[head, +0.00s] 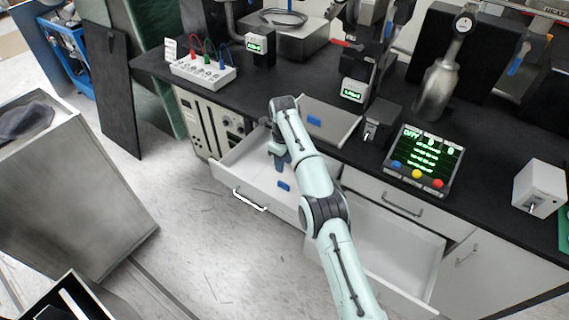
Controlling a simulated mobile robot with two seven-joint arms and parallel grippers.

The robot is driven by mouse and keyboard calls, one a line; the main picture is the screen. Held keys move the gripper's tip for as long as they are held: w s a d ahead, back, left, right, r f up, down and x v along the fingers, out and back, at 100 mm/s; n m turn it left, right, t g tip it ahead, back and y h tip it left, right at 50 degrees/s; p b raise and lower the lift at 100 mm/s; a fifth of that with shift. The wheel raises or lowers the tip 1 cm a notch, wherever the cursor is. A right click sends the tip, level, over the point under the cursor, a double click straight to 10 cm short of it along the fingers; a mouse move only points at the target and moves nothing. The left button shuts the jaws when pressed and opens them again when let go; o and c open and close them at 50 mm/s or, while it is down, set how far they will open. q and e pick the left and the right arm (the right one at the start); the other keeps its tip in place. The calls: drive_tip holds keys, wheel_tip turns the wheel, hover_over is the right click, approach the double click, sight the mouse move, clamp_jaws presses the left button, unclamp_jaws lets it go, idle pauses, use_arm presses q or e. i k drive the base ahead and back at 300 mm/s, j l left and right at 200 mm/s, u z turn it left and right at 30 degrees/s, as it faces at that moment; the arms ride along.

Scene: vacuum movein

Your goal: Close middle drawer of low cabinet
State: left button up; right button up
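The low cabinet (195,122) has white drawer fronts under a black worktop. A left drawer (228,187) is pulled out, with a metal handle (250,201) on its front and a small blue item (284,186) inside. To its right, a drawer with a handle (403,204) is shut. Below that one, another drawer (425,268) is pulled out, partly hidden by my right arm. I cannot tell which is the middle drawer. My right gripper (282,163) points down over the open left drawer, behind its front panel. Its fingers are too small to read. My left gripper is out of view.
Bare floor (200,240) lies in front of the left drawer. A grey metal cabinet (75,200) stands at left.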

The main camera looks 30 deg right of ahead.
sight(400, 258)
drive_tip(key=k, duration=1)
